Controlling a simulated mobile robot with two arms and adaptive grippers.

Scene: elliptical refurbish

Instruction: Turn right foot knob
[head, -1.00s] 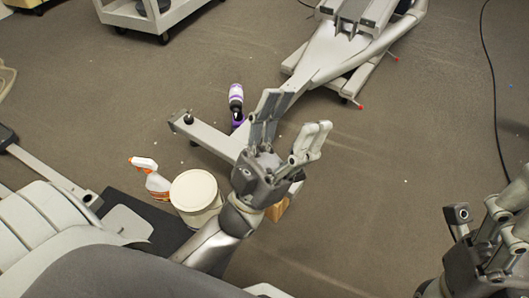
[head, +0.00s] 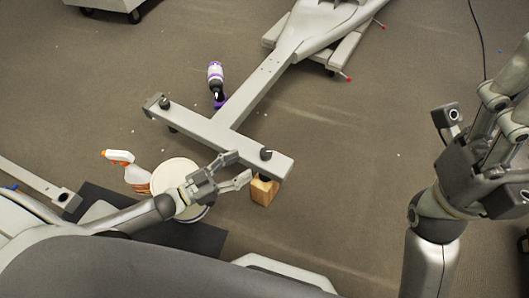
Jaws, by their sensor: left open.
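The elliptical's foot bar (head: 213,133) lies across the middle of the head view. The right foot knob (head: 266,154) is small and dark, on top of the bar's right end. A matching left knob (head: 165,103) sits at the other end. My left gripper (head: 241,166) is open and empty, its fingertips just left of the right knob with a small gap that is hard to judge. My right gripper (head: 500,120) is raised at the right edge, away from the bar. Its fingertips are cut off by the frame, so its opening is unclear.
A wooden block (head: 264,191) stands at the bar's right end. A white bucket (head: 172,169), partly behind my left gripper, and an orange-white spray bottle (head: 136,174) stand left.

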